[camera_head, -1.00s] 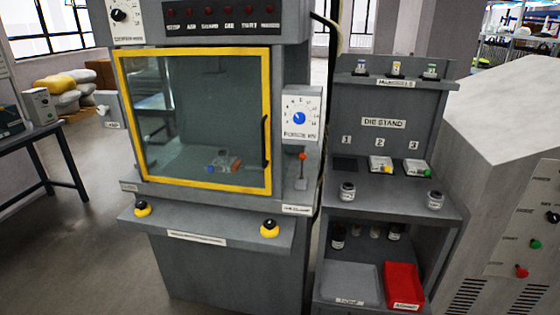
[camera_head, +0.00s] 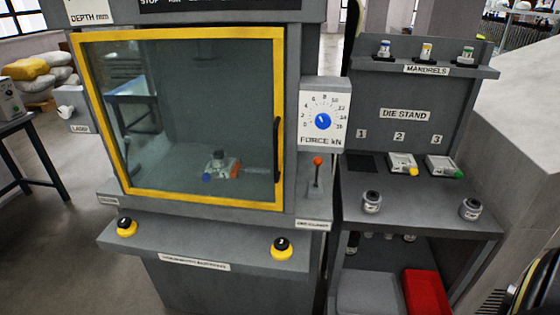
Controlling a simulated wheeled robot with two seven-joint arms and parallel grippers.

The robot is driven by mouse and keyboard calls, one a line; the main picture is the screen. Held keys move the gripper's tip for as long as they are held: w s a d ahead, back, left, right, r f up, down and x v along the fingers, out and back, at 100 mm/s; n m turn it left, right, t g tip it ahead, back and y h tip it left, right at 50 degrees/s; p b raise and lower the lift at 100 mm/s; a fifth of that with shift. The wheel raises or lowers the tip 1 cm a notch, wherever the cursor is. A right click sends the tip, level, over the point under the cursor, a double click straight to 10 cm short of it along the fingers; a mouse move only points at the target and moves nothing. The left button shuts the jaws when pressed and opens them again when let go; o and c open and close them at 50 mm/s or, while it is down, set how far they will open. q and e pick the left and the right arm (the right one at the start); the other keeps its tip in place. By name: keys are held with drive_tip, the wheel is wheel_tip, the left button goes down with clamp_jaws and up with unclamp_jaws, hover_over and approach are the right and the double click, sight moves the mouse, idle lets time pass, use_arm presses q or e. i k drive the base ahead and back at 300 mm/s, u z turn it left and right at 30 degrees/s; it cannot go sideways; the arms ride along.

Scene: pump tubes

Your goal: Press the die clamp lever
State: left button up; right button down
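The die clamp lever (camera_head: 317,175) is a thin grey stick with an orange-red knob, standing nearly upright on the press ledge right of the yellow-framed door. A white label, apparently reading die clamp, (camera_head: 313,225) is on the front edge below it. Behind the closed glass door (camera_head: 190,120), a die (camera_head: 222,167) with blue and orange parts sits on the press bed. Part of a dark, rounded shape shows at the lower right corner and may be my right arm. Neither gripper's fingers show.
The force dial box (camera_head: 324,115) is just above the lever. Two yellow-based black buttons (camera_head: 281,249) stand on the front shelf. The die stand (camera_head: 400,215) at right holds dies and small jars. A red bin (camera_head: 427,292) is below. The space before the lever looks clear.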

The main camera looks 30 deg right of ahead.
sight(317, 161)
drive_tip(key=z, duration=0.3)
drive_tip(key=i, duration=1)
drive_tip(key=z, duration=0.65)
